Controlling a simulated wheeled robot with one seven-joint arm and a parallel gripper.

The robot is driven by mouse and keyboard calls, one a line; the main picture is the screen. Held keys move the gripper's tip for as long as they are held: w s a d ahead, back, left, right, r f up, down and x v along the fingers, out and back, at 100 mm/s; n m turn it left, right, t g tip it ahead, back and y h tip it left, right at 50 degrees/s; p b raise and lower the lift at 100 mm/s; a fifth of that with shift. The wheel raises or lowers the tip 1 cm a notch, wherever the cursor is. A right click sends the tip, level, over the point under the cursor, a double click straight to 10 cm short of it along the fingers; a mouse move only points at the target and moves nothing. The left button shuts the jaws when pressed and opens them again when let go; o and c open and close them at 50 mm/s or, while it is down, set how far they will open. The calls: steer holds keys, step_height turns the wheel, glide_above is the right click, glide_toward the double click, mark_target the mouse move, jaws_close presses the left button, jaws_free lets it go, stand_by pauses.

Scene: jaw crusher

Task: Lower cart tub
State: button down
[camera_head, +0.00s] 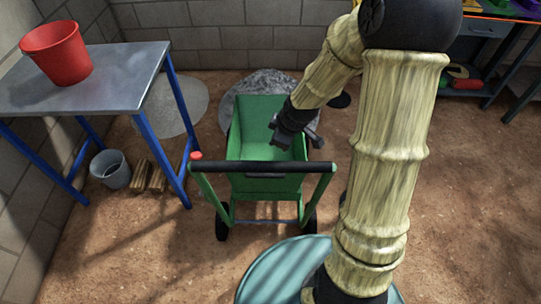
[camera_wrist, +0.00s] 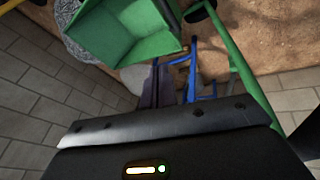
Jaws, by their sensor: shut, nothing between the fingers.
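The green cart tub (camera_head: 266,186) is in the middle of the head view, its open top facing up and its inside looking empty. I cannot tell surely whether it sits level. The cart's black handle bar (camera_head: 262,167) crosses in front of the tub on two green side arms, with a red knob (camera_head: 196,156) at its left end. My gripper (camera_head: 279,139) is shut and empty, over the right part of the tub's opening; contact is unclear. In the wrist view the tub (camera_wrist: 125,32) shows at top left, beyond my gripper (camera_wrist: 163,86).
A metal table (camera_head: 120,75) with blue legs and a red bucket (camera_head: 58,52) stands left of the cart. A grey bucket (camera_head: 110,168) and wood pieces (camera_head: 148,177) lie below it. A gravel heap (camera_head: 262,84) is behind the cart.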

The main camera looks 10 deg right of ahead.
steer(key=s+r+m+p, duration=0.4)
steer(key=r+p, duration=0.7)
steer(key=r, duration=0.2)
steer(key=s+d+r+m+g+h+p, duration=0.1)
steer(key=s+r+m+p, duration=0.3)
steer(key=r+p, duration=0.6)
steer(key=s+d+r+m+g+p, duration=0.1)
steer(key=s+r+m+p, duration=0.2)
steer(key=r+p, duration=0.8)
step_height(320, 180, up, 7)
steer(key=s, duration=0.2)
steer(key=shift+s+d+f+m+h+p, duration=0.2)
steer(key=shift+s+m+h+p, duration=0.1)
steer(key=shift+s+m, duration=0.1)
steer(key=shift+a, duration=0.15)
